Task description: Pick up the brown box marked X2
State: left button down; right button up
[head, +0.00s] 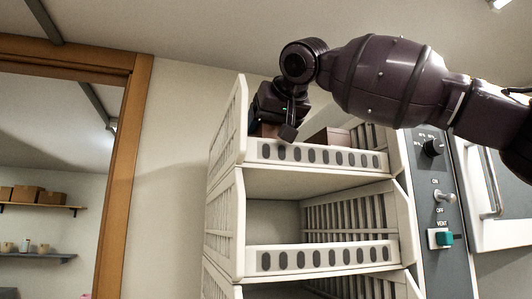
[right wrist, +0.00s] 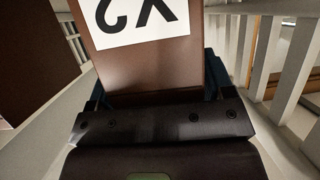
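The brown box marked X2 (right wrist: 150,68) fills the upper middle of the right wrist view, its white label upside down and cut by the top edge. In the head view a little of a brown box (head: 266,130) shows under my right gripper (head: 274,125), in the left part of the top basket. In the right wrist view the dark blue fingers of my right gripper (right wrist: 155,88) stand on both sides of the marked box, very close to it. Whether they press on it I cannot tell. My left gripper is not in view.
A second brown box (head: 334,137) lies in the top white basket (head: 318,168), right of my gripper; a brown box (right wrist: 35,55) also shows in the right wrist view. Slatted basket walls enclose them. A control panel (head: 437,190) stands at the right.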

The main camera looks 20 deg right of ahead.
jog(key=c, duration=1)
jog(key=shift+c, duration=0.2)
